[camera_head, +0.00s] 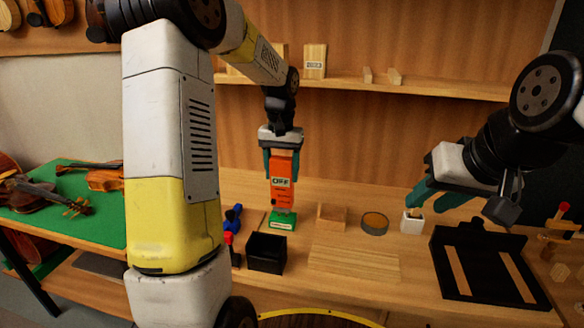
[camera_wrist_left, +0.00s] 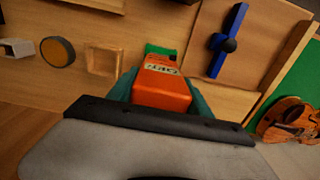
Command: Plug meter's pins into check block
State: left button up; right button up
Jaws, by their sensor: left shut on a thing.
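My left gripper (camera_head: 281,160) is shut on the orange meter (camera_head: 282,193), with its teal fingers on either side of the upper part.
A black open box (camera_head: 267,253) stands in front of the block, with a blue clamp (camera_head: 234,216) to its left.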

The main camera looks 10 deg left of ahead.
pick_arm(q)
jog(key=shift+f, duration=1.2)
dwell(2.3)
jog(key=shift+r, duration=0.15)
